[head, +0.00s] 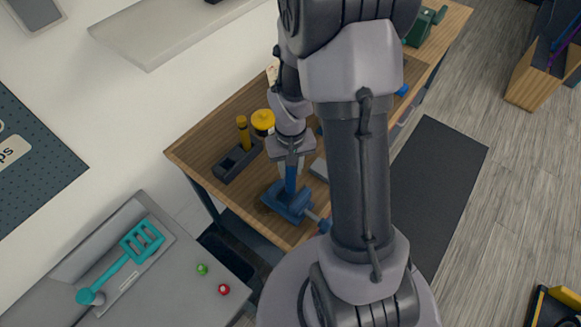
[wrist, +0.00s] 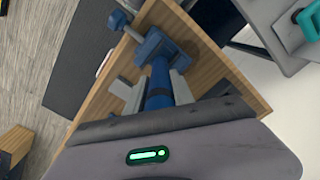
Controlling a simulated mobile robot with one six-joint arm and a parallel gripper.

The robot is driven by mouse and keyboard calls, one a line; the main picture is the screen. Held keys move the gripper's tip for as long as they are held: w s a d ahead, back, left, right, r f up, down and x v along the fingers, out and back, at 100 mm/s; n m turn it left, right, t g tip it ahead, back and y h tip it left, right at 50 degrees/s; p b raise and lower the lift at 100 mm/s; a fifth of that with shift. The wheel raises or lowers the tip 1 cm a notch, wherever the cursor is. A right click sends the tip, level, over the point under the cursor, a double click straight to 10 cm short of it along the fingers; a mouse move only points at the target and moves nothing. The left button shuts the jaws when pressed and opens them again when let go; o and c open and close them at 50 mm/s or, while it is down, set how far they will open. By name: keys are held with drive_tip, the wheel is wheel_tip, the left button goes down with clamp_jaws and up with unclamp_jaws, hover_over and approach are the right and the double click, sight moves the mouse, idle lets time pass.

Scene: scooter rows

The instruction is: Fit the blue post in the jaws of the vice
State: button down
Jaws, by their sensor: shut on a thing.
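The blue post (head: 291,178) is upright between the fingers of my gripper (head: 290,163), which is shut on it. The post also shows in the wrist view (wrist: 159,84), with the fingers (wrist: 150,80) on either side. The blue vice (head: 283,205) sits at the near corner of the wooden bench, its screw and handle toward the right. It shows beyond the post in the wrist view (wrist: 176,50). The post's lower end is over or at the vice's jaws in both views. I cannot tell whether it is between them.
On the wooden bench (head: 212,138), a dark grey holder (head: 229,166) with a yellow-handled thing (head: 243,130) and a yellow-topped jar (head: 263,121) stand left of my gripper. A grey counter with a teal spatula (head: 130,262) is at lower left. My arm hides much of the bench.

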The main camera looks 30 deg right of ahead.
sight(291, 180)
drive_tip(key=shift+f, duration=0.15)
drive_tip(key=shift+f+b, duration=0.3)
drive_tip(key=shift+b, duration=0.1)
drive_tip(key=shift+f+b, duration=2.6)
drive_tip(key=shift+f, duration=0.15)
drive_tip(key=c, duration=1)
unclamp_jaws()
wheel_tip(291, 180, up, 18)
drive_tip(key=p, duration=0.4)
drive_tip(key=shift+f, duration=0.25)
